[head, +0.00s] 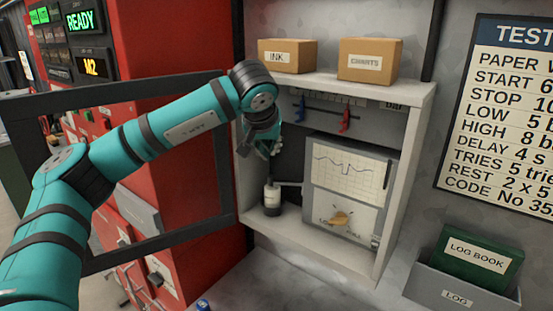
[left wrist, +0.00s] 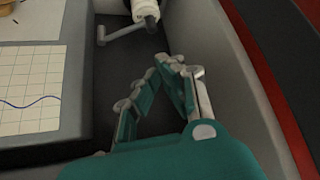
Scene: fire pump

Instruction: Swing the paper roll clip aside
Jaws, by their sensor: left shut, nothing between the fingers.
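The chart recorder (head: 352,172) stands inside the open cabinet. A white roll (head: 271,195) with a dark lower part stands upright to its left. A thin grey arm (head: 289,184) reaches from the recorder to the roll's top and looks like the clip. In the left wrist view, the clip (left wrist: 125,32) and part of the roll (left wrist: 146,9) show at the top edge. My left gripper (head: 276,151) points down into the cabinet just above the clip. Its fingers (left wrist: 160,68) are shut and empty, apart from the clip. My right gripper is not in view.
The cabinet's side wall (left wrist: 222,60) is close beside my left gripper. The open door frame (head: 160,84) stands at the left, behind my left arm. Boxes marked INK (head: 287,57) and CHARTS (head: 369,60) sit on top. Blue and red levers (head: 344,121) are above the recorder.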

